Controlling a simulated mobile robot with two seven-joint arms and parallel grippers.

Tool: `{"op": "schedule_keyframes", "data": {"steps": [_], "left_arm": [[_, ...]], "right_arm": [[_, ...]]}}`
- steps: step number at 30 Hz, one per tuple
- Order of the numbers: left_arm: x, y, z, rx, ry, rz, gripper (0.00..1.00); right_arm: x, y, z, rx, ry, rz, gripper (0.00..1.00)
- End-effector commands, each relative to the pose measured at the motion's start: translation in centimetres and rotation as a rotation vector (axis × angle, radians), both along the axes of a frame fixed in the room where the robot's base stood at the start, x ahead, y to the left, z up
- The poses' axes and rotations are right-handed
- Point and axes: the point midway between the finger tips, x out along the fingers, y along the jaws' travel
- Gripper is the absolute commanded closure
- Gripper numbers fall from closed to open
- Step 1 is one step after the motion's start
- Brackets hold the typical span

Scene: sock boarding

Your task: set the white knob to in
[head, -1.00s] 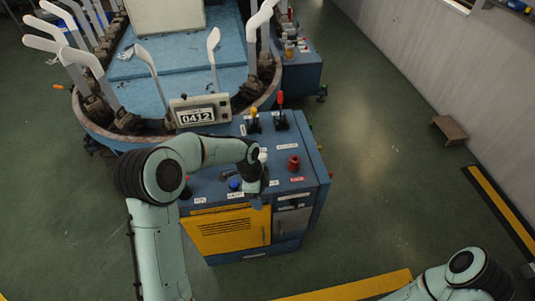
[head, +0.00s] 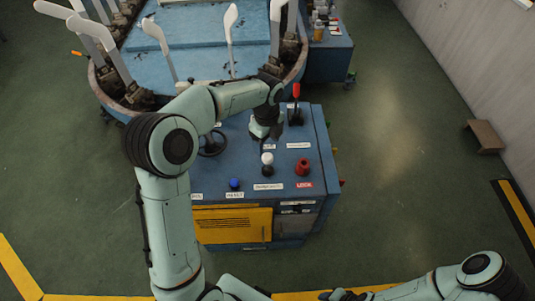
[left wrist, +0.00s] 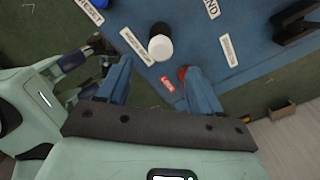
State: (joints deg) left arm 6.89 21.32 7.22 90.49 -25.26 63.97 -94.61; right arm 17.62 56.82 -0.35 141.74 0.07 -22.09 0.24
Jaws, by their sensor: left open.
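The white knob (head: 267,158) stands upright on the blue control panel, with a dark lower part beneath its white cap. It also shows in the left wrist view (left wrist: 160,47), beside a small white label too blurred to read. My left gripper (head: 265,142) is just behind the knob in the head view, above the panel. In the left wrist view, its two blue fingers (left wrist: 157,66) are spread apart and empty, with the knob beyond and between their tips. Contact is not visible. My right gripper (head: 337,294) is at the bottom edge, its jaws unclear.
On the panel (head: 220,172) are a blue knob (head: 235,184), a red knob (head: 303,167) by a red label, a black handwheel (head: 211,144) and a red-tipped lever (head: 296,100). Upright white boards (head: 231,35) stand behind.

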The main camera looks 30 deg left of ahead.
Motion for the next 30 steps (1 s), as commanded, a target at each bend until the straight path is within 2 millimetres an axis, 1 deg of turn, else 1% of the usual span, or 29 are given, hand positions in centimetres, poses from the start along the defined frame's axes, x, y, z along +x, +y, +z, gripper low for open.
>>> {"op": "schedule_keyframes", "data": {"steps": [1, 3, 6, 9, 12, 15, 23, 24, 26, 27, 29, 30], "left_arm": [[-0.1, 0.0, -1.5, -0.001, 0.006, 0.0, 0.34], [-0.1, 0.0, -2.8, -0.001, 0.005, 0.0, 0.34], [-0.1, 0.0, -4.6, 0.0, 0.005, 0.001, 0.34], [-0.1, 0.0, -5.9, 0.0, 0.004, 0.001, 0.34], [0.0, 0.0, -6.7, -0.001, 0.001, 0.001, 0.34], [0.0, 0.0, -7.1, -0.001, 0.001, 0.002, 0.34], [0.0, 0.0, -7.2, 0.0, 0.0, 0.002, 0.34], [0.0, 0.0, -7.2, 0.0, 0.0, 0.002, 0.41], [0.0, 0.0, -7.2, 0.0, 0.0, 0.002, 0.6], [0.0, 0.0, -7.2, 0.0, 0.0, 0.002, 0.74], [0.0, 0.0, -7.2, 0.0, 0.0, 0.002, 0.93], [0.0, 0.0, -7.2, 0.0, 0.0, 0.002, 1.0]], "right_arm": [[-0.2, 0.0, -0.3, 0.0, 0.002, 0.0, 0.53], [-0.4, 0.0, -0.4, 0.0, 0.003, 0.0, 0.53], [-0.5, 0.0, -0.6, 0.0, 0.006, 0.0, 0.53], [-0.6, 0.0, -0.7, 0.0, 0.007, 0.0, 0.53], [-0.6, 0.0, -0.8, 0.0, 0.007, 0.0, 0.53], [-0.7, 0.0, -0.8, 0.0, 0.007, 0.0, 0.53], [-0.6, 0.0, -0.8, 0.0, 0.007, 0.0, 0.53], [-0.6, 0.0, -0.8, 0.0, 0.007, 0.0, 0.53], [-0.6, 0.0, -0.8, 0.0, 0.007, 0.0, 0.53], [-0.6, 0.0, -0.8, 0.0, 0.007, 0.0, 0.53], [-0.6, 0.0, -0.8, 0.0, 0.007, 0.0, 0.53], [-0.6, 0.0, -0.8, 0.0, 0.007, 0.0, 0.53]]}}
